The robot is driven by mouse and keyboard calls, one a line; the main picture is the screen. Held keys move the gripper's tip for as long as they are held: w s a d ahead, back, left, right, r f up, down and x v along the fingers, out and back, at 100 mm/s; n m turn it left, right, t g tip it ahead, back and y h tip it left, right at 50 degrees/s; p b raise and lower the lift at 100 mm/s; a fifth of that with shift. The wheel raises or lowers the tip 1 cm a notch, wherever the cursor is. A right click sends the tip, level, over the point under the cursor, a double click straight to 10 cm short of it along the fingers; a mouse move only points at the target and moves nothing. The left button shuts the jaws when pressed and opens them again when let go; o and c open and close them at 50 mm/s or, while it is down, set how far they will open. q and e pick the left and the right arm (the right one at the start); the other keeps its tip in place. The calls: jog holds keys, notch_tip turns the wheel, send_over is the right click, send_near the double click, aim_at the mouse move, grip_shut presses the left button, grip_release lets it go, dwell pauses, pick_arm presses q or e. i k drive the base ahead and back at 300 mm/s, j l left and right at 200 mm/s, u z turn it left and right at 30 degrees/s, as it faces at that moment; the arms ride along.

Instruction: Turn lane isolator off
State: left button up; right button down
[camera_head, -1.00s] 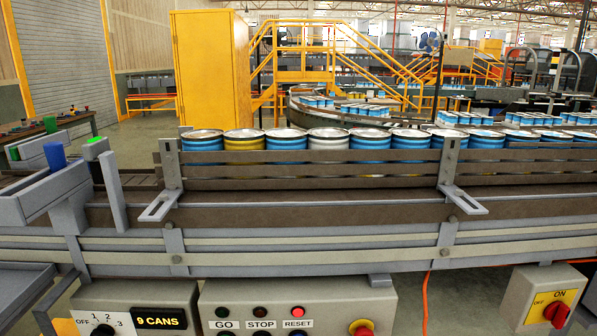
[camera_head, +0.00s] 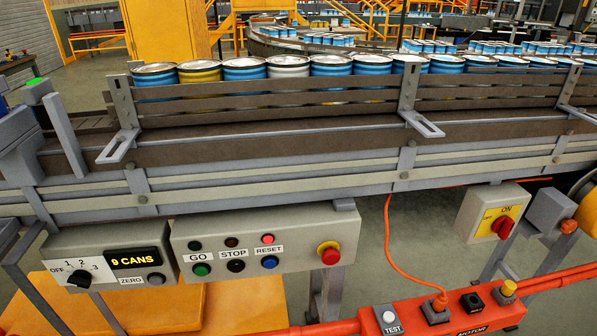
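A grey box (camera_head: 479,222) hangs under the conveyor's front rail at the right. It carries a yellow plate marked OFF and ON with a red rotary handle (camera_head: 502,227). This looks like the lane isolator, though I see no name on it. The handle sits tilted; I cannot tell for sure which mark it points to. Neither of my grippers shows in the head view.
A control box with GO, STOP and RESET (camera_head: 262,241) and a counter box reading 9 CANS (camera_head: 133,259) hang to the left. An orange-red box with TEST and MOTOR labels (camera_head: 441,313) lies below. Cans (camera_head: 287,67) line the conveyor.

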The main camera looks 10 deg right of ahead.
aim_at(504, 225)
jog(key=z, duration=1.55)
